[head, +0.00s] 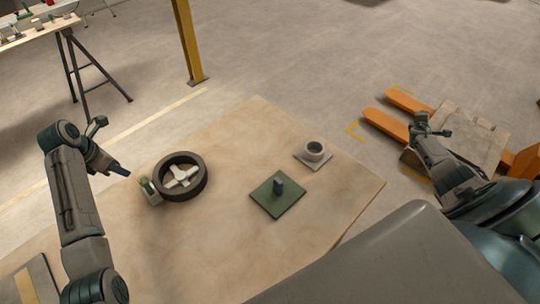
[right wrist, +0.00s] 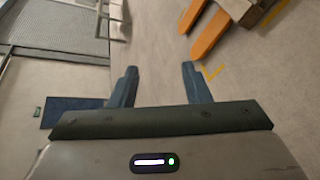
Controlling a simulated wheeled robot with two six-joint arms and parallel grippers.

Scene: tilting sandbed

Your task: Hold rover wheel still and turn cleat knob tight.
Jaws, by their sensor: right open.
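The rover wheel (head: 160,188), a dark ring, lies on the wooden table at the left. A white piece with several arms (head: 181,177) sits inside it; I cannot tell if this is the cleat knob. A dark blue upright knob-like piece (head: 278,186) stands on a green square plate (head: 268,203) near the table's middle. My left gripper (head: 112,147) is open and empty, left of the wheel and apart from it. My right gripper (head: 432,126) is off the table's right side, far from the wheel; the right wrist view shows its jaws (right wrist: 159,69) open and empty.
A small pot with green tips (head: 148,191) stands against the wheel's left side. A grey cup on a square base (head: 314,152) is at the table's far right. The table front (head: 205,250) is bare. An orange pallet jack (head: 385,124) and yellow post (head: 187,40) stand beyond.

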